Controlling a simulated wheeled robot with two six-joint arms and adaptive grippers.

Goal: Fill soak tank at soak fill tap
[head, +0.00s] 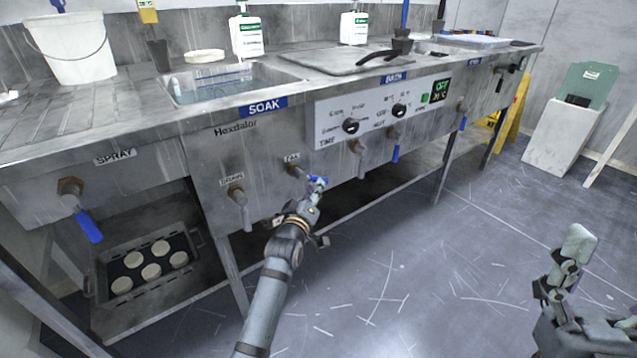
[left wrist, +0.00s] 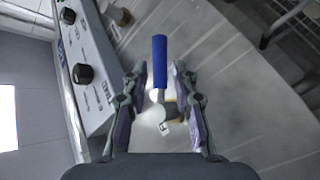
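The soak tank (head: 263,77) is a sunken basin in the steel bench, behind the blue SOAK label. It appears to hold some bluish liquid. The soak fill tap (head: 296,171) sticks out of the front panel below it, with a blue lever (head: 318,182). My left gripper (head: 312,192) is at this lever. In the left wrist view the blue lever (left wrist: 160,62) stands between the two spread fingers (left wrist: 160,85), with a gap on each side. My right gripper (head: 568,262) is raised over the floor at the right, away from the bench; its opening is unclear.
A drain tap (head: 237,195) hangs left of the fill tap, and another tap (head: 358,148) is to its right. Control knobs (head: 350,126) sit on the panel above. A tray of pale discs (head: 150,262) is under the bench. The floor in front is clear.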

